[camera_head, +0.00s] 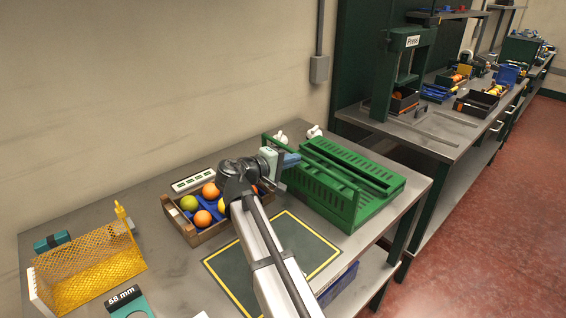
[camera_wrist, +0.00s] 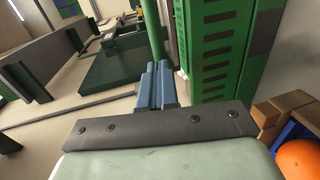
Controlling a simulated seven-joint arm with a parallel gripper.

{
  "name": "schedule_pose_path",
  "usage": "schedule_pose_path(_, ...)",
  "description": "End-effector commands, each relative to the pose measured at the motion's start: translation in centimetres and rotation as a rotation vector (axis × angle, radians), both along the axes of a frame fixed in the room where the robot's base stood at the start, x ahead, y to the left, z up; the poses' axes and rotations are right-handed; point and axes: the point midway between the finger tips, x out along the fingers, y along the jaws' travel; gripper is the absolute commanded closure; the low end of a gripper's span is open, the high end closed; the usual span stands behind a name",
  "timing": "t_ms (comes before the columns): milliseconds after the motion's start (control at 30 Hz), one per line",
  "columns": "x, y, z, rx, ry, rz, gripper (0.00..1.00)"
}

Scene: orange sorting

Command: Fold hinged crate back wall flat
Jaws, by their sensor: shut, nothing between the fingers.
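The green slatted crate (camera_head: 345,205) stands at the right end of the table. Its near-left wall is upright, and slatted panels (camera_head: 352,165) lie low behind it; I cannot tell whether one is the back wall. My gripper (camera_head: 291,159) is at the crate's left upper edge, with blue fingers shut and empty. In the wrist view the shut fingers (camera_wrist: 158,85) point at a green bar (camera_wrist: 153,28), and the slatted wall (camera_wrist: 228,45) rises just right of them. I cannot tell whether the fingers touch the crate. My arm hides part of the table.
A wooden box (camera_head: 185,228) with oranges and a green fruit in blue dividers stands left of my arm. A yellow mesh basket (camera_head: 90,268) is at the far left.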

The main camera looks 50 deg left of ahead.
Motion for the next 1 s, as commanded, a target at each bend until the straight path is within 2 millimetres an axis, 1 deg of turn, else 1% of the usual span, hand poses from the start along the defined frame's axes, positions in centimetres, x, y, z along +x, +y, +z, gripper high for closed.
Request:
schedule_pose_path(100,0.5,0.0,-0.1,0.000,0.000,0.000,1.00)
schedule_pose_path(500,0.5,0.0,-0.1,0.001,0.002,0.000,1.00)
schedule_pose_path(667,0.9,0.0,0.1,0.002,0.028,-0.001,1.00)
schedule_pose_path(867,2.2,0.1,0.5,0.005,0.125,-0.002,1.00)
schedule_pose_path(1000,3.6,0.1,0.7,0.007,0.235,-0.002,1.00)
